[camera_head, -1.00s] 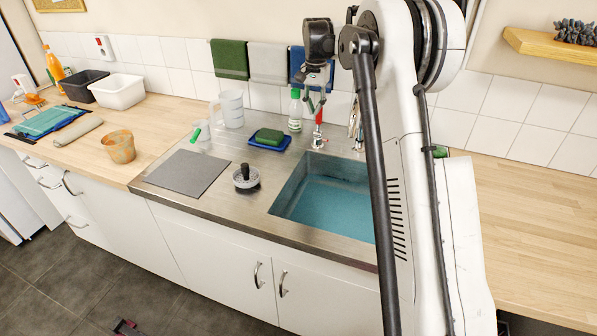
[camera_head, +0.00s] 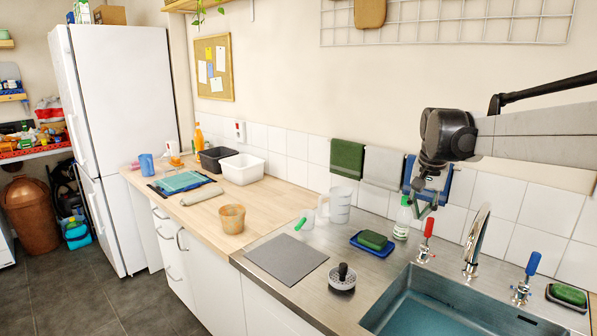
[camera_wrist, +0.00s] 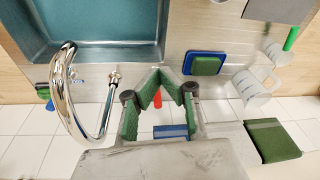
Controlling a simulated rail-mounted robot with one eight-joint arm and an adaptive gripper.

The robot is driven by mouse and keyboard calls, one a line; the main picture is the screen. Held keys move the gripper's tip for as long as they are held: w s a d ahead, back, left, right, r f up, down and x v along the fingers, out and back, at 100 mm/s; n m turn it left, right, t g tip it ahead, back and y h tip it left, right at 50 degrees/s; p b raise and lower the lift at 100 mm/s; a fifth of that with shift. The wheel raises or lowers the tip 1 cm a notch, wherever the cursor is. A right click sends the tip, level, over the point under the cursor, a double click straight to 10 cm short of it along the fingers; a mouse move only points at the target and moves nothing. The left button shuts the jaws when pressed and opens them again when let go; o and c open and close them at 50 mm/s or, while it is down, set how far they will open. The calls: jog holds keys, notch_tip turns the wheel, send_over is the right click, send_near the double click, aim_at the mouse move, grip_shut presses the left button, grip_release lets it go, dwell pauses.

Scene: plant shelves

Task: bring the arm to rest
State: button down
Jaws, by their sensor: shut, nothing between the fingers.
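My gripper (camera_head: 422,207) hangs from my dark wrist above the back of the steel counter, near the soap bottle and the red-handled tap. My arm comes in from the right edge of the head view. In the wrist view my gripper (camera_wrist: 153,74) has its two green-padded fingers drawn together at the tips, with nothing between them.
The sink (camera_head: 440,305), chrome faucet (camera_head: 478,240) and soap bottle (camera_head: 403,219) are close to my gripper. Towels (camera_head: 347,160) hang on the wall behind. A green sponge (camera_head: 373,240), a jug (camera_head: 340,205) and a grey mat (camera_head: 287,258) are to the left.

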jog(key=s+a+f+n+t+b, duration=0.15)
jog(key=s+a, duration=0.35)
jog(key=s, duration=0.7)
jog(key=s+a+n+t+p, duration=0.1)
jog(key=s+a+n+t, duration=0.2)
jog(key=s, duration=1)
jog(key=s+a+f+n, duration=0.1)
jog(key=s+a+f, duration=0.2)
jog(key=s+f, duration=0.3)
jog(key=shift+s+a+b, duration=0.2)
jog(key=shift+s+b, duration=0.2)
jog(key=shift+s, duration=0.75)
